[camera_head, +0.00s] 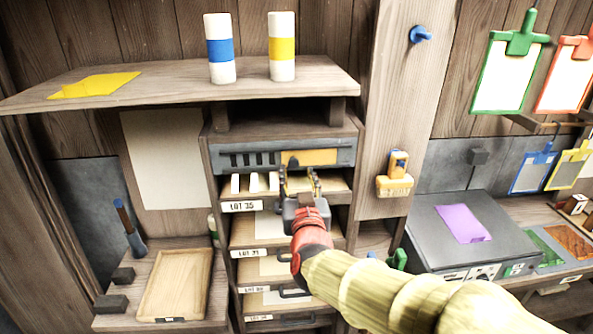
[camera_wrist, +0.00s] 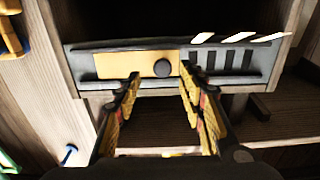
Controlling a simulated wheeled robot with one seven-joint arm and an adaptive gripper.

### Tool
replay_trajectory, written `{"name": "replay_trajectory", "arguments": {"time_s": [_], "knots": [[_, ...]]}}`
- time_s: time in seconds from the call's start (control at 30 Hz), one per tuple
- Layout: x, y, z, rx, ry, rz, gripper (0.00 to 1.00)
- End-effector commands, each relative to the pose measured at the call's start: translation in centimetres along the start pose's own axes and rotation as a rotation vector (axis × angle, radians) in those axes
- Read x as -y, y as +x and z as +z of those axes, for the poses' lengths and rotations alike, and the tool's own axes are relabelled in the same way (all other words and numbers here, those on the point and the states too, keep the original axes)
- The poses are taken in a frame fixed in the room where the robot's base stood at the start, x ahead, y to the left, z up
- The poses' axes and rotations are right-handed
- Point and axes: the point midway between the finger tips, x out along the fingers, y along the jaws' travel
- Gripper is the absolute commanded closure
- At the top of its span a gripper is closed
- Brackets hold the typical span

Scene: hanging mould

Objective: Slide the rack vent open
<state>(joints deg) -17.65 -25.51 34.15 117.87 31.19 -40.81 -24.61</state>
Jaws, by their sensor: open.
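The rack vent is a grey strip (camera_head: 228,160) across the top of the rack. An orange-yellow slide plate (camera_head: 318,157) sits on its right part, and dark slots show uncovered to its left. The wrist view is turned over, with the plate (camera_wrist: 118,65) at left and the slots (camera_wrist: 222,60) at right. A dark round knob (camera_wrist: 162,68) stands at the plate's end nearest the slots. My gripper (camera_head: 301,180) is open in front of the plate. In the wrist view its fingertips (camera_wrist: 159,76) lie either side of the knob; I cannot tell whether they touch it.
White upright pieces (camera_head: 254,183) stand on the tray labelled LOT 35, just below the vent and left of my gripper. A shelf (camera_head: 170,88) with two bottles overhangs the rack. A wooden post (camera_head: 398,110) with a yellow brush (camera_head: 395,183) stands at right.

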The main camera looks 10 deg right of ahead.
Motion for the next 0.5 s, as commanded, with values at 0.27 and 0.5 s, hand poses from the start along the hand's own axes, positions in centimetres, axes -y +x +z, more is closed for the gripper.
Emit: {"name": "replay_trajectory", "arguments": {"time_s": [0.27,0.5], "knots": [[0.0,-5.5,-0.1,-0.003,0.002,-0.002,0.6],[0.0,-7.9,0.0,-0.001,0.0,0.0,0.6]]}}
